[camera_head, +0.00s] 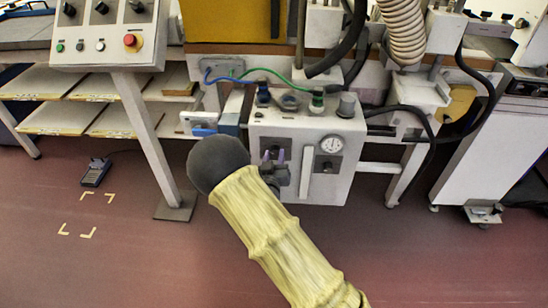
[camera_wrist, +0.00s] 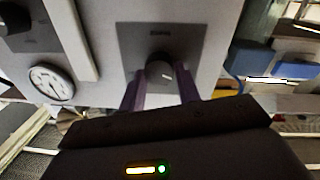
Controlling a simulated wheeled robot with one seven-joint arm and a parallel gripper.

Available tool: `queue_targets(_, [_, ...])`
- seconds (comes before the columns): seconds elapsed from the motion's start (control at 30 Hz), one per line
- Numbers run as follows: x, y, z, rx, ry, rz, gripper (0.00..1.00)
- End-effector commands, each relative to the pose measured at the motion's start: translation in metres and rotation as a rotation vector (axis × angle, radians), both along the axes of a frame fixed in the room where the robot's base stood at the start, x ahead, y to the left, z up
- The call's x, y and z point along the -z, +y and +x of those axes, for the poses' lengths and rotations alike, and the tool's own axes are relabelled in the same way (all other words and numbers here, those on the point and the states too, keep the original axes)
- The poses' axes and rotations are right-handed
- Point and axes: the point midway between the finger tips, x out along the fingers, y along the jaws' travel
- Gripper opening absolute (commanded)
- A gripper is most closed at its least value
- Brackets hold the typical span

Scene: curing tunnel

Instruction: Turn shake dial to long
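A dark round dial (camera_wrist: 160,68) sits on a dark square plate on the front of a light grey control box (camera_head: 258,125). The plate's label is too blurred to read, so I cannot tell the dial's setting. My gripper (camera_wrist: 160,85) is in front of this dial, with one purple finger on each side of it. The fingers are apart, and I see no clear grip on the dial. In the head view my gripper (camera_head: 275,158) covers this dial. A second dark dial (camera_head: 327,164) sits below the gauge; it also shows in the wrist view (camera_wrist: 14,18).
A round white gauge (camera_head: 331,144) and a pale vertical bar (camera_head: 306,172) are close beside the dial. Several knobs and connectors with hoses top the box. A console with a red button (camera_head: 131,40) stands at left.

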Motion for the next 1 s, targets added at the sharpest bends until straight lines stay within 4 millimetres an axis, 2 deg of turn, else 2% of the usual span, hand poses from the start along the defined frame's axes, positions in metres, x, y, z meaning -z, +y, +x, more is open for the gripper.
queue_targets(0.33, [0.0002, -0.0005, -0.0002, 0.001, -0.001, 0.017, 0.1])
queue_targets(0.57, [0.0011, -0.0009, -0.0002, 0.001, -0.003, 0.094, 0.1])
queue_targets(1.0, [0.0023, -0.0031, -0.0001, 0.004, -0.017, 0.435, 0.1])
